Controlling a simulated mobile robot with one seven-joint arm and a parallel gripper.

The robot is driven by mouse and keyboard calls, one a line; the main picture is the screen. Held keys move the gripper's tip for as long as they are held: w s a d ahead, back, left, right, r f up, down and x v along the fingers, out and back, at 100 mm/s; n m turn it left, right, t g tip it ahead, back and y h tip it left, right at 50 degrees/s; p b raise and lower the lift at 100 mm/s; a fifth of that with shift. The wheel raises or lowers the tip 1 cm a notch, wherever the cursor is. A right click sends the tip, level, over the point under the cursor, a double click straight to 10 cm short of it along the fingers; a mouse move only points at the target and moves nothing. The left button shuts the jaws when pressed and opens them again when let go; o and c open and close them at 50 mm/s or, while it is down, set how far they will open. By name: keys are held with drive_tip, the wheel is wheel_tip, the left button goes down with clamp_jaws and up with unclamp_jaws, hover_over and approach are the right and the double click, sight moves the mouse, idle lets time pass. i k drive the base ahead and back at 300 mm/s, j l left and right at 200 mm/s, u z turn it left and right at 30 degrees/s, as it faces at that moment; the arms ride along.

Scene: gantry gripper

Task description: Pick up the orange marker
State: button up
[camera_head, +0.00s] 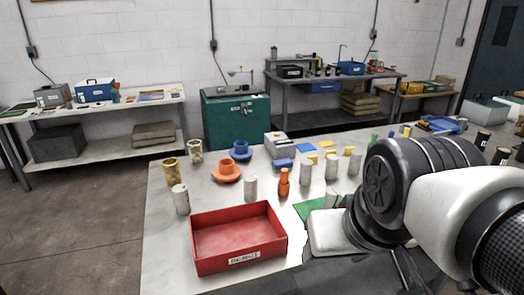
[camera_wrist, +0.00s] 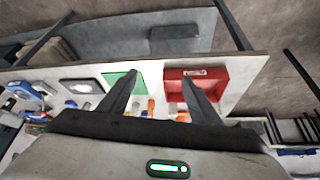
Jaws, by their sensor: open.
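The orange marker (camera_head: 284,184) stands upright on the table behind the right rear corner of the red tray. An orange shape, likely this marker, shows in the wrist view (camera_wrist: 151,106) between my two fingers and beyond them, partly cut off by the gripper body. My gripper (camera_wrist: 160,77) is open, with nothing between its fingertips. In the head view my arm fills the right side, and my fingers cannot be made out clearly there.
The red tray (camera_head: 240,262), labelled REJECT, is at the front. Pale cylinders (camera_head: 250,188) and (camera_head: 305,172) stand beside the marker. An orange flanged part (camera_head: 227,172) and a blue one (camera_head: 241,151) are behind. A green mat (camera_head: 309,208) lies to the right.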

sight(284, 172)
drive_tip(key=i+l, duration=0.35)
drive_tip(key=i+l+u, duration=0.1)
drive_tip(key=i+l, duration=0.2)
drive_tip(key=l, duration=0.15)
